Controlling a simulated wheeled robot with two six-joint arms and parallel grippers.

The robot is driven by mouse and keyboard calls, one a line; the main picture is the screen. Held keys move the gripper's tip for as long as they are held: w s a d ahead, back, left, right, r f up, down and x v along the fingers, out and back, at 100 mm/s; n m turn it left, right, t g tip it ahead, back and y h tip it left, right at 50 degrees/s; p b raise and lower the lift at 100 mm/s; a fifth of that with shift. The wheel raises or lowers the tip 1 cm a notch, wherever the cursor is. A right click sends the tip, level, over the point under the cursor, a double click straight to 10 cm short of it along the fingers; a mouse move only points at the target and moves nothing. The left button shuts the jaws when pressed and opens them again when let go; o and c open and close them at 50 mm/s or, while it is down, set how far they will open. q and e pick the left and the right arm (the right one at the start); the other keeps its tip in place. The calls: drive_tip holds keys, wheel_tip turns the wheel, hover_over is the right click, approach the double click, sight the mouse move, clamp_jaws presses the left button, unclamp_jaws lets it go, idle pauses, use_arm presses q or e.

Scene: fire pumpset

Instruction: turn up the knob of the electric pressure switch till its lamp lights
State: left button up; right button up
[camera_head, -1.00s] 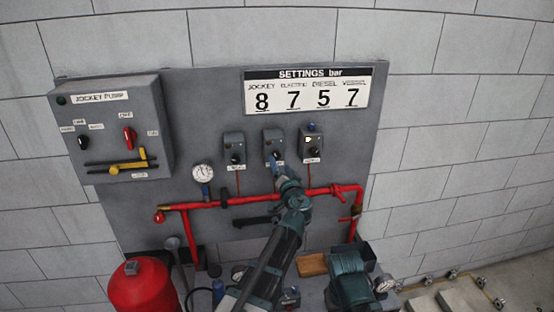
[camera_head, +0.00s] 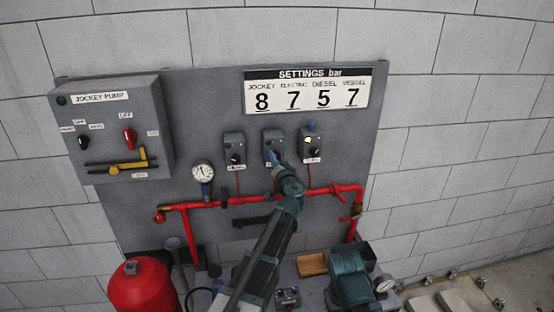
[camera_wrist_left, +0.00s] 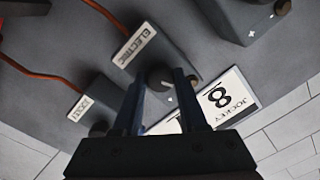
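The electric pressure switch (camera_head: 273,136) is the middle of three small grey boxes on the panel. Its label reads ELECTRIC in the left wrist view (camera_wrist_left: 134,45). My left gripper (camera_head: 274,159) is at the front of this box and covers part of it. In the left wrist view its two fingers (camera_wrist_left: 160,86) lie on either side of the dark round knob (camera_wrist_left: 159,76). Whether they press on the knob or stand slightly apart from it is unclear. I see no lit lamp on this box. My right gripper is not in view.
The jockey switch (camera_head: 234,140) is to the left and the diesel switch (camera_head: 312,135) to the right, with a yellow spot on its face. The settings board (camera_head: 309,91) hangs above. Red pipes (camera_head: 245,200) run below, near my left arm.

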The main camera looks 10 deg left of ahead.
use_arm(q)
clamp_jaws()
drive_tip(key=shift+m, duration=0.5)
drive_tip(key=o, duration=0.7)
unclamp_jaws()
drive_tip(key=shift+c, duration=0.2)
drive_tip(key=v, duration=1.3)
drive_tip(key=shift+s+d, duration=0.25)
drive_tip(key=shift+s, duration=0.1)
